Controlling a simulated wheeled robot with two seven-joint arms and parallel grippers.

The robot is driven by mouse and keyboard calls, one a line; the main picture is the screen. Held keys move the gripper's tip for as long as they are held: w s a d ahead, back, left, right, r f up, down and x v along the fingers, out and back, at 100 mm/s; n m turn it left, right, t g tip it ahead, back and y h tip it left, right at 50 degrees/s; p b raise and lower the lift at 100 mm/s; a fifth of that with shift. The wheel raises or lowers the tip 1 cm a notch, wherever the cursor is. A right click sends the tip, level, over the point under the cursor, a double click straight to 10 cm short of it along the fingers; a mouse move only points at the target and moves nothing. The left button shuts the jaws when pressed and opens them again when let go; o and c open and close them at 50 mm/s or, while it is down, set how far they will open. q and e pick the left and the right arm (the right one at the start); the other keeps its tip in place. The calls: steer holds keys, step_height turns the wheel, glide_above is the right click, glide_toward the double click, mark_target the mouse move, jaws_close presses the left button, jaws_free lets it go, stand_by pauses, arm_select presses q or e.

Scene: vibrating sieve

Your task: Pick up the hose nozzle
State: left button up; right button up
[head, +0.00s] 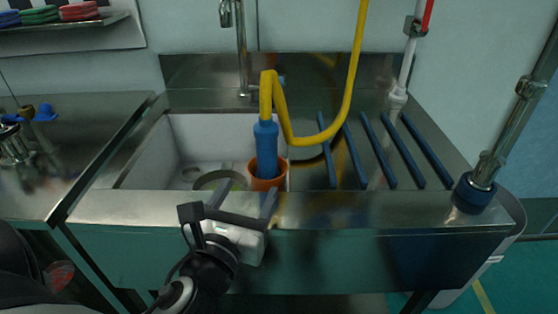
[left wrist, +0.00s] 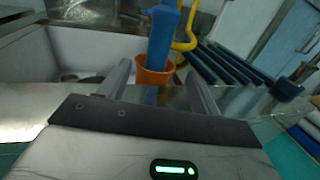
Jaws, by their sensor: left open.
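The hose nozzle (head: 266,148) is a blue upright cylinder on the end of a yellow hose (head: 350,85). Its lower end stands inside an orange cup-shaped holder (head: 268,182) at the right side of the sink. In the left wrist view the nozzle (left wrist: 162,38) rises from the orange holder (left wrist: 153,70), beyond my fingers. My left gripper (head: 231,205) is open and empty in front of the sink's front edge, short of the nozzle and apart from it. In the left wrist view its two fingers (left wrist: 160,82) frame the holder. My right gripper is not in view.
The steel sink (head: 150,155) has a raised front rim and a tall faucet (head: 241,50) behind. Several blue bars (head: 380,150) lie on the drainboard to the right. A pipe (head: 500,135) with a blue foot stands at the right corner. A steel counter (head: 75,125) is at the left.

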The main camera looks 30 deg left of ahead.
mark_target(264, 159)
arm_select(q)
steer(key=w, duration=0.1)
steer(key=w+a, duration=0.1)
steer(key=shift+w+r+p, duration=0.35)
steer(key=x, duration=0.4)
steer(key=shift+w+a+f, duration=0.1)
steer(key=shift+w+f, duration=0.1)
steer(key=shift+w, duration=0.1)
steer(key=shift+w+a, duration=0.15)
steer(key=shift+w, duration=0.4)
steer(key=x, duration=0.5)
steer(key=shift+w+f+p, duration=0.1)
steer(key=shift+w+p, duration=0.05)
steer(key=shift+p, duration=0.2)
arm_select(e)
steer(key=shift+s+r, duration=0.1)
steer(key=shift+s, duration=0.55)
arm_select(q)
steer(key=c, duration=1)
steer(key=shift+c, duration=0.2)
